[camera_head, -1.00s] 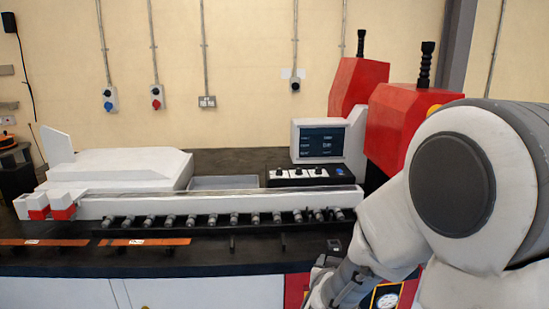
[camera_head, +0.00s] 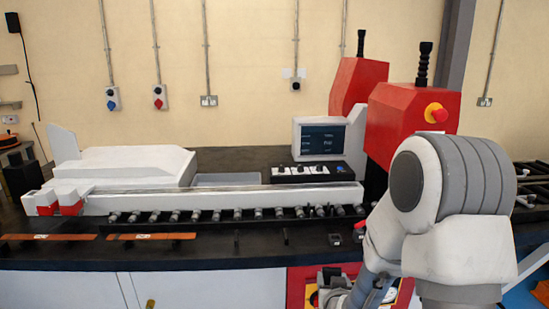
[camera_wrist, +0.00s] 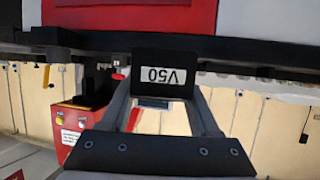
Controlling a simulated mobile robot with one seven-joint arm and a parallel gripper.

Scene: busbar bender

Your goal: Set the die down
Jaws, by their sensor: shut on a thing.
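The die (camera_wrist: 165,62) is a dark block with a white label reading V50, upside down in the wrist view. My gripper (camera_wrist: 163,92) is shut on it, with a finger at each side. In the head view my gripper (camera_head: 332,283) is low, in front of the worktop's front edge; the die cannot be made out clearly there. The black worktop (camera_head: 210,252) bears two small dark blocks (camera_head: 335,239) near its front, left of my arm.
A roller rail (camera_head: 234,214) runs along the worktop. Red bender housings (camera_head: 405,120) and a screen (camera_head: 321,139) stand behind, right of centre. Orange-brown bars (camera_head: 150,236) lie at the front left. The front strip between the bars and blocks is mostly clear.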

